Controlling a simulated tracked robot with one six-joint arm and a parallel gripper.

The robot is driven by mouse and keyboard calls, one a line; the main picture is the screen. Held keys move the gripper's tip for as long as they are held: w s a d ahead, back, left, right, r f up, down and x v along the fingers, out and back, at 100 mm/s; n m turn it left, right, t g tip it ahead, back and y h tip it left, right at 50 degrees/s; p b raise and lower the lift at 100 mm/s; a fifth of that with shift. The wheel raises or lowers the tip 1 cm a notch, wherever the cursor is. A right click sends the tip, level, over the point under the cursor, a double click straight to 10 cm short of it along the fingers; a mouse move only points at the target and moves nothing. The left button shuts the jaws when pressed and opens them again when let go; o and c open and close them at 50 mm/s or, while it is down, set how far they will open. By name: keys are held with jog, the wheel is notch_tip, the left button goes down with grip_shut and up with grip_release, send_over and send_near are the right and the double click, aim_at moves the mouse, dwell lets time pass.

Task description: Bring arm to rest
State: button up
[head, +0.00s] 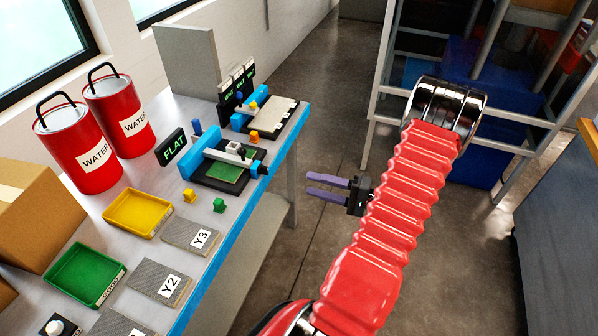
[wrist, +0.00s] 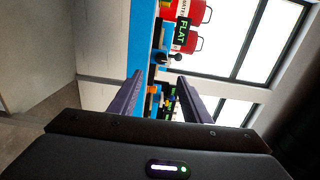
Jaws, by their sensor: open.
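My arm, in a red ribbed sleeve, reaches up over the floor to the right of the bench in the head view. My gripper (head: 327,187) sticks out to the left from behind the sleeve, with two purple fingers apart and nothing between them. It is in the air, clear of the bench (head: 262,172). In the wrist view the gripper (wrist: 153,98) shows its two fingers spread, with the bench and window beyond them. Part of the gripper's body is hidden behind the arm in the head view.
The bench holds red water cans (head: 78,150), a yellow tray (head: 138,212), a green tray (head: 85,274), grey plates marked Y2 (head: 160,283) and Y3 (head: 190,237), a FLAT sign (head: 171,147) and blue fixtures. A metal rack (head: 372,110) stands behind my arm. Floor between is clear.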

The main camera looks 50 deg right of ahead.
dwell(0.4)
jog(key=s+a+f+g+y, duration=0.1)
jog(key=s+a+g, duration=0.1)
jog(key=a+g, duration=0.5)
jog(key=s+a+g+y, duration=0.1)
jog(key=s+a+g, duration=0.2)
jog(key=a+g, duration=0.4)
jog(key=w+a+r+n+t+h, duration=0.1)
jog(key=w+a+r+n+h, duration=0.1)
jog(key=a+r+n+h, duration=0.2)
jog(key=w+a+r+n+t+h, duration=0.1)
jog(key=a+r+n+h, duration=0.3)
jog(key=a+r+n, duration=0.6)
jog(key=w+a+r, duration=0.1)
jog(key=a+r, duration=0.7)
jog(key=shift+a+r+t, duration=0.3)
jog(key=shift+a+r, duration=0.05)
jog(key=shift+r, duration=0.05)
